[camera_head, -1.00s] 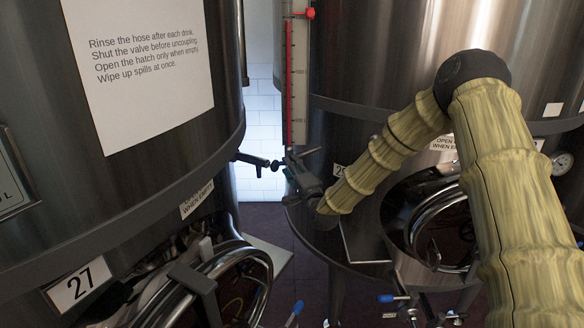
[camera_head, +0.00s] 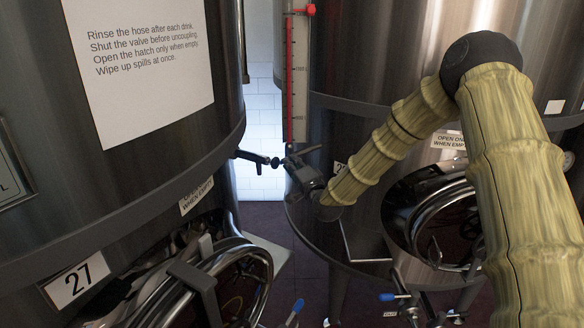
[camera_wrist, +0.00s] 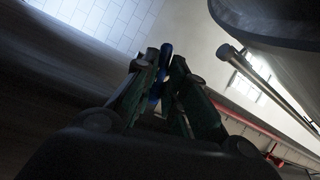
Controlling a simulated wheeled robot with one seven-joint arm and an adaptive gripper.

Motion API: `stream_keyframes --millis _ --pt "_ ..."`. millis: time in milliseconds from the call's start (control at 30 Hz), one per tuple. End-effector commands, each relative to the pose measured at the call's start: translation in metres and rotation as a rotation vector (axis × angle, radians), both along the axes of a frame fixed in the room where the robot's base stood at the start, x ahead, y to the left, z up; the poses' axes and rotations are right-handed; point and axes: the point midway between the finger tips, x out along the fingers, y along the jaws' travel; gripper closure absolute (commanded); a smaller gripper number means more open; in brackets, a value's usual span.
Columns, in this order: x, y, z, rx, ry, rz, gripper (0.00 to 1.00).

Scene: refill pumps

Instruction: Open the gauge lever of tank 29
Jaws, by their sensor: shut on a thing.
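The gauge (camera_head: 297,78) is a tall scale with a red column on the dark metal tank (camera_head: 345,75) at centre right. My gripper (camera_head: 292,162) is at the foot of this gauge. The tank's number plate (camera_head: 338,168) is mostly covered by my forearm, with only a first digit like 2 showing.
Tank 27 (camera_head: 75,280) stands close on the left, with a small black-handled fitting (camera_head: 252,157) sticking out towards my gripper. Round hatches are below left and at right (camera_head: 400,215). A blue-handled valve (camera_head: 388,297) is low down. A narrow gap separates the tanks.

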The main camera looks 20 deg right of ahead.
Motion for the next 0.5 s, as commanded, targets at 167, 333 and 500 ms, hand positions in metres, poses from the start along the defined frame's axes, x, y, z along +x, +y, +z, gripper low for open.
stream_keyframes --millis 167,333,500 --pt "-0.0006 -0.0002 0.0003 -0.158 0.047 0.0 1.0" --pt "-0.0009 0.0001 0.0015 -0.315 0.093 0.0 1.0" --pt "-0.0007 0.0003 0.0028 -0.471 0.138 0.001 1.0"
